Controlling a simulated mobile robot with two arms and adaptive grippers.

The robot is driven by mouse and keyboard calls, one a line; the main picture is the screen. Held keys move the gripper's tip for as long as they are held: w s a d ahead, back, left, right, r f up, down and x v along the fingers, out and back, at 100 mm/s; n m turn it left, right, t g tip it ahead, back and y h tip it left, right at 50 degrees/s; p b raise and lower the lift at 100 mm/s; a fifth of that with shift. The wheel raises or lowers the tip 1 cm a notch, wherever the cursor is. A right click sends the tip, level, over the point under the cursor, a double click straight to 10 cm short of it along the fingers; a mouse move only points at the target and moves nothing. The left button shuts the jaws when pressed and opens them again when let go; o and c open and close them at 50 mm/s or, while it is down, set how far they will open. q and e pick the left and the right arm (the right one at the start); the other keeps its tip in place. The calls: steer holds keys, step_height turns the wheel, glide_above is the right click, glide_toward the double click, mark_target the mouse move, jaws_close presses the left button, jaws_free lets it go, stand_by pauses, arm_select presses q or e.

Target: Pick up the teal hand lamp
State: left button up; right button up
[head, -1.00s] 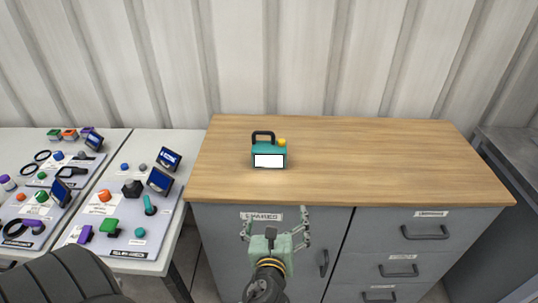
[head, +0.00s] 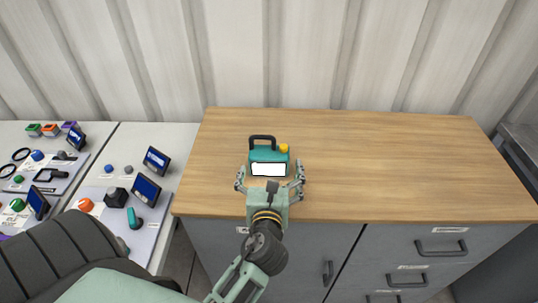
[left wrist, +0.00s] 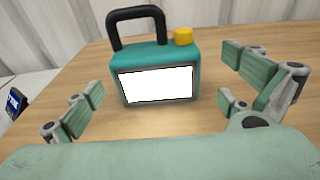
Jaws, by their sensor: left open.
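The teal hand lamp (head: 264,153) stands upright on the wooden top of the grey cabinet. It has a black handle, a yellow knob at its top right and a white front panel. In the left wrist view the lamp (left wrist: 153,58) is straight ahead, between and beyond the fingers. My left gripper (head: 270,173) is open, just in front of the lamp, with one finger toward each side. In the left wrist view the gripper (left wrist: 168,80) is empty and I see no finger touching the lamp. My right gripper is not in view.
The wooden top (head: 400,165) is clear around the lamp. A ribbed wall (head: 300,55) stands behind it. To the left, a white table (head: 176,137) holds small screens, knobs and coloured parts. Drawers (head: 440,247) are at the cabinet's right.

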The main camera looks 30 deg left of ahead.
mark_target(269, 164)
arm_select(q)
steer(key=shift+w+a+r+p, duration=0.1)
steer(key=shift+w+a+p, duration=0.2)
steer(key=shift+w+a, duration=0.45)
steer(key=x, duration=0.2)
steer(key=shift+w+a, duration=0.2)
steer(key=shift+w, duration=0.1)
steer(key=shift+w+a+f, duration=0.2)
steer(key=shift+w+f, duration=0.05)
steer(key=shift+f, duration=0.1)
steer(key=c, duration=1.1)
steer(key=shift+r, duration=0.1)
steer(key=shift+c, duration=1.2)
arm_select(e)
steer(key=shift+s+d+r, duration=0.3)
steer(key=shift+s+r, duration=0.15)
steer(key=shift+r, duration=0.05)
